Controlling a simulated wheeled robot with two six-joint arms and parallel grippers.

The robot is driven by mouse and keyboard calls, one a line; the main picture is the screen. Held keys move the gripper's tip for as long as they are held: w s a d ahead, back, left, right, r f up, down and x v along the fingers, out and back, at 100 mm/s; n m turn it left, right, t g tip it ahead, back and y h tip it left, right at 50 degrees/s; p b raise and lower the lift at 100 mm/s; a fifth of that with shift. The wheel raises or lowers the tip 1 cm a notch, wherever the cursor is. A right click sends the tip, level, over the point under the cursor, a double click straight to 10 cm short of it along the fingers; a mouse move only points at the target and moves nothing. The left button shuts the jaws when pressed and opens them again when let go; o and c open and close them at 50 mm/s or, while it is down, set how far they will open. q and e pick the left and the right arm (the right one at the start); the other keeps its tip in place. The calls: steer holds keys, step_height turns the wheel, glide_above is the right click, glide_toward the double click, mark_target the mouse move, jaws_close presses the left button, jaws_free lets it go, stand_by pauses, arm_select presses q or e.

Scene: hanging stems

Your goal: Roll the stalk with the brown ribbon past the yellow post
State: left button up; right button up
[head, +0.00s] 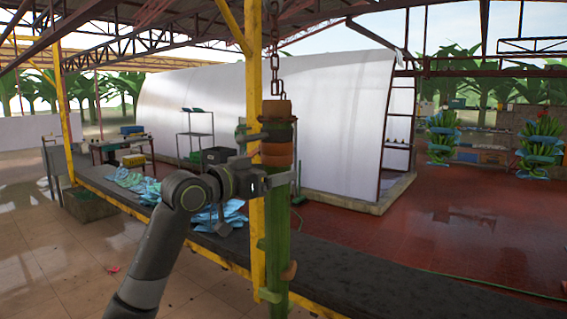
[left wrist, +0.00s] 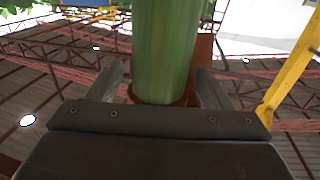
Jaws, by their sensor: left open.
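The green stalk (head: 277,225) hangs upright from a chain in the head view, with brown bands (head: 277,153) around its upper part and a brown patch lower down. It also fills the middle of the left wrist view (left wrist: 165,50), with a brown band (left wrist: 190,98) low between the fingers. The yellow post (head: 254,75) stands right beside the stalk, on its left in the head view. It seems to show at the right of the left wrist view (left wrist: 290,72). My left gripper (head: 275,178) is open, its fingers on either side of the stalk. Contact is unclear. My right gripper is out of view.
A long dark ledge (head: 390,285) runs below the stalk, with blue sheets (head: 135,183) on it. Behind stand a white-walled enclosure (head: 330,110) and a shelf rack (head: 195,130). Other green bunches with blue wraps (head: 541,145) hang at the far right.

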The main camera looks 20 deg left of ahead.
arm_select(q)
steer(key=shift+p+x, duration=0.5)
steer(key=shift+x, duration=1.3)
steer(key=shift+c, duration=0.3)
steer(key=c, duration=1.3)
